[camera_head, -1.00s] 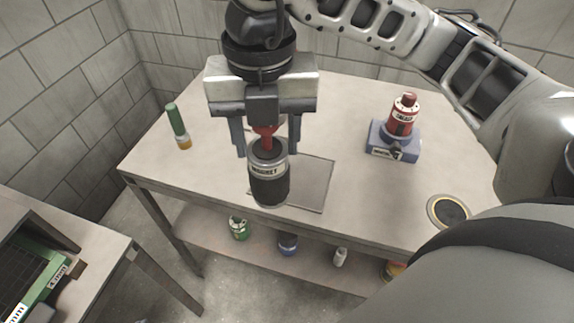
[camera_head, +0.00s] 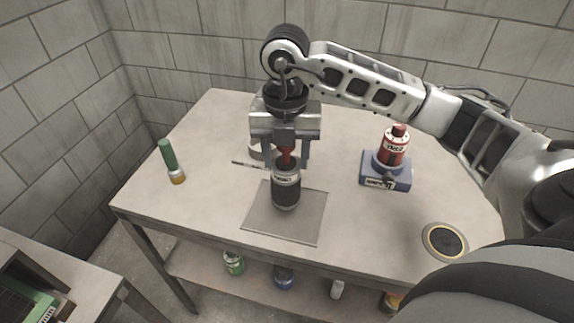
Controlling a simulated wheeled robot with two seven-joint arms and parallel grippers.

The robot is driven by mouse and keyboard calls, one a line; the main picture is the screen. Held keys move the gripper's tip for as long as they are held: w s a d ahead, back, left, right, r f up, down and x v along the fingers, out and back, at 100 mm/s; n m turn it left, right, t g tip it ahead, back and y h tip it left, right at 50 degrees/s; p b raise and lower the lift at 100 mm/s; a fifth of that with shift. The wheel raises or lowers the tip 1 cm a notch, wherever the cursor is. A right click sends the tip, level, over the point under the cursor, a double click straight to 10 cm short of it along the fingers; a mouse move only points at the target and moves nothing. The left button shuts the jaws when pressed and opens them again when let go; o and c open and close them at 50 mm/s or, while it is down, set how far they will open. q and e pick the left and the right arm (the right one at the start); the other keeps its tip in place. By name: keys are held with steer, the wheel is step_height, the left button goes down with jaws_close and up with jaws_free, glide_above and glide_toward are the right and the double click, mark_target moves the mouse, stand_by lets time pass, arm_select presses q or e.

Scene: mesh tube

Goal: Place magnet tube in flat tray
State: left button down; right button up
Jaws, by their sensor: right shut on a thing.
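The magnet tube (camera_head: 286,190) is a dark cylinder with a pale label band and a red top. My right gripper (camera_head: 287,160) is shut on its red top and holds it upright. The flat tray (camera_head: 288,226) is a thin grey square on the table. The tube's lower end appears over the tray's back part; I cannot tell whether it touches. My left gripper is not in view.
A red tube (camera_head: 394,150) stands in a blue base (camera_head: 385,177) at the right. A round dark disc (camera_head: 445,241) lies at the right front. A thin rod and a round item are behind the tube.

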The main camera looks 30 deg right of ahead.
mark_target(287, 167)
steer(key=f, duration=0.2)
steer(key=f+p, duration=0.1)
steer(key=shift+w+d+f, duration=0.15)
steer(key=shift+w+d, duration=0.05)
steer(key=shift+d, duration=0.1)
steer(key=shift+f, duration=0.25)
steer(key=shift+f, duration=0.2)
steer(key=o, duration=1.3)
steer(key=shift+o, duration=1)
steer(key=shift+r, duration=0.1)
